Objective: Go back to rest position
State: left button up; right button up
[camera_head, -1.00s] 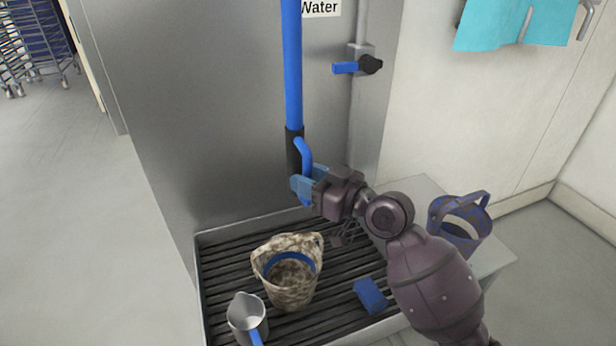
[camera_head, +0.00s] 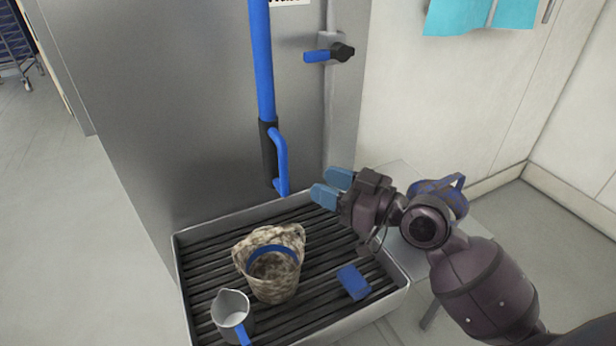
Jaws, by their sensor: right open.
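My right gripper (camera_head: 328,188) is open and empty, its two blue fingertips pointing left. It is above the right part of the grated tray, to the right of the blue handle (camera_head: 281,165) on the hanging blue pipe (camera_head: 262,60), and apart from it. My left gripper is not in view.
A mottled bucket (camera_head: 273,284), a metal jug (camera_head: 230,304) and a blue block (camera_head: 353,282) are in the tray (camera_head: 387,304). A blue basket (camera_head: 456,197) stands on a white side table (camera_head: 398,172), partly behind my right arm. A blue-handled valve (camera_head: 318,56) is on the wall pipe.

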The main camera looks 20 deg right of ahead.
jog(key=shift+v, duration=0.75)
jog(key=s+d+f+m+h, duration=0.1)
jog(key=d+f+m+h, duration=0.2)
jog(key=f, duration=0.5)
jog(key=s+d+f+m+h, duration=0.1)
jog(key=s+d+f+h, duration=0.1)
jog(key=f+h, duration=0.5)
jog(key=s+a+f+m+g+p, duration=0.1)
jog(key=s+f+g, duration=0.2)
jog(key=s+f, duration=1.1)
jog(key=shift+s+f+m+g+h, duration=0.3)
jog(key=shift+s+f+m, duration=0.05)
jog(key=shift+s+m, duration=0.1)
